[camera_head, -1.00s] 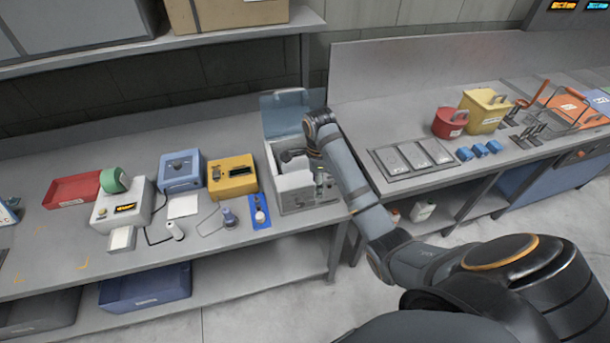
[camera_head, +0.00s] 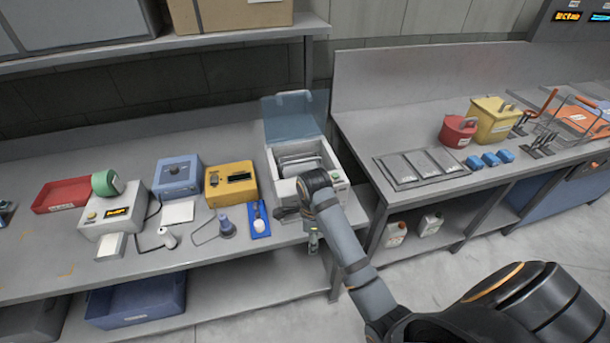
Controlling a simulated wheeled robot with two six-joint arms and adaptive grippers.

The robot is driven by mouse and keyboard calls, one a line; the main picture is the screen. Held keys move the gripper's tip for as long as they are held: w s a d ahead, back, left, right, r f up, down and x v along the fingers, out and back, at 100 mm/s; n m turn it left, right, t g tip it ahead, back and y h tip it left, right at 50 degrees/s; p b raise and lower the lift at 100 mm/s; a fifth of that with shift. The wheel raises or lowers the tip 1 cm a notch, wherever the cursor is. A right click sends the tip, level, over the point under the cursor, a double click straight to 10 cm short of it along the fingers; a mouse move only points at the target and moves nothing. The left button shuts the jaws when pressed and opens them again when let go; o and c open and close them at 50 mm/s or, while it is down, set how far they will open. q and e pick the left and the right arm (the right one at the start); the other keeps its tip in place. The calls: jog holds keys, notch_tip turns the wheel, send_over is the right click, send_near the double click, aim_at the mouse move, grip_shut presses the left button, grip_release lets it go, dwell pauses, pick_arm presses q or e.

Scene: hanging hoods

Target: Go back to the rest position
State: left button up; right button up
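My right arm comes in from the lower right. Its gripper (camera_head: 290,213) is in front of the white open-topped device (camera_head: 286,165), over the front edge of the left bench. The wrist hides most of the gripper, so I cannot tell whether its fingers are open or shut. A small greenish piece (camera_head: 314,240) shows just below the wrist; I cannot tell whether it is held or part of the gripper. The device's clear bluish lid (camera_head: 294,115) stands raised, and light bars show inside. My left gripper is not in view.
On the left bench (camera_head: 50,235) stand a yellow box (camera_head: 230,183), a blue box (camera_head: 177,176), a red tray (camera_head: 64,194) and a blue card (camera_head: 259,218). The right bench holds a metal plate (camera_head: 420,166) and a red pot (camera_head: 457,131). Open floor lies in front.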

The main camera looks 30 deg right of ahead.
dwell(0.4)
jog(key=s+d+f+n, duration=0.15)
jog(key=f+n, duration=0.25)
jog(key=f, duration=0.5)
jog(key=s+f+n, duration=0.3)
jog(key=f, duration=0.6)
jog(key=s+d+f+n, duration=0.1)
jog(key=s+f+n, duration=0.25)
jog(key=f, duration=0.55)
jog(key=s+d+f+n, duration=0.1)
jog(key=s+f+n, duration=0.3)
jog(key=s, duration=0.4)
jog(key=s+d+f+n+b, duration=0.1)
jog(key=s+f+n, duration=0.4)
jog(key=s+f, duration=0.2)
jog(key=s+f+n+t, duration=0.1)
jog(key=s+f+n, duration=0.3)
jog(key=s, duration=0.6)
jog(key=shift+s+d+f+h, duration=0.4)
jog(key=shift+f, duration=0.55)
